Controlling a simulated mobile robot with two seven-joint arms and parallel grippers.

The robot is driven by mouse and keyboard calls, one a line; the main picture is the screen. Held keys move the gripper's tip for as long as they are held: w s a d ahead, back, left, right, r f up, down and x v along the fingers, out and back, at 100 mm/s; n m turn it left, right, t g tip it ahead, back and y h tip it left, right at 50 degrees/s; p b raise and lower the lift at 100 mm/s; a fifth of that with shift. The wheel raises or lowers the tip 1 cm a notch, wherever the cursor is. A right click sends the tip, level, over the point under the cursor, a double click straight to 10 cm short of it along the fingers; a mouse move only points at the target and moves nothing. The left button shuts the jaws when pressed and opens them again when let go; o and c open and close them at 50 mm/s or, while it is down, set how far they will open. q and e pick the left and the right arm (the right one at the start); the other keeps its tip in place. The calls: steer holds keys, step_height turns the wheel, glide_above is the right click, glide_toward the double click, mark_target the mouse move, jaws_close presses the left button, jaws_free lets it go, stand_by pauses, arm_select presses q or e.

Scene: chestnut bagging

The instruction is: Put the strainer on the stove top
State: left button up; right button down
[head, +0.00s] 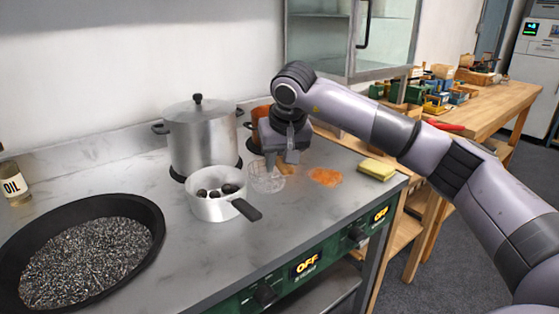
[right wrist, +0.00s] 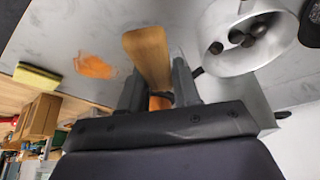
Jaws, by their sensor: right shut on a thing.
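The strainer (head: 267,179) shows as a pale wire-mesh basket in the head view, just right of the white saucepan and at or close above the grey stove top (head: 310,210). I cannot tell whether it touches the surface. My right gripper (head: 281,158) points down just behind the basket. It is shut on a flat wooden handle (right wrist: 147,55), which appears to be the strainer's. In the right wrist view the handle passes between the fingers (right wrist: 159,84), and I cannot make out the basket there. My left gripper is not in view.
A white saucepan (head: 217,208) with dark chestnuts stands close left, its black handle towards the front right. A lidded steel pot (head: 201,135) and an orange pot (head: 256,113) stand behind. An orange stain (head: 325,176) and yellow sponge (head: 376,168) lie right. A black pan (head: 15,262) sits left.

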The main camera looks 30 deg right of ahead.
steer(key=shift+f, duration=0.1)
steer(key=c, duration=0.8)
jaws_free()
steer(key=shift+r, duration=0.45)
steer(key=v, duration=1.1)
steer(key=shift+s+r, duration=0.2)
steer(key=shift+s, duration=0.05)
steer(key=shift+a, duration=0.1)
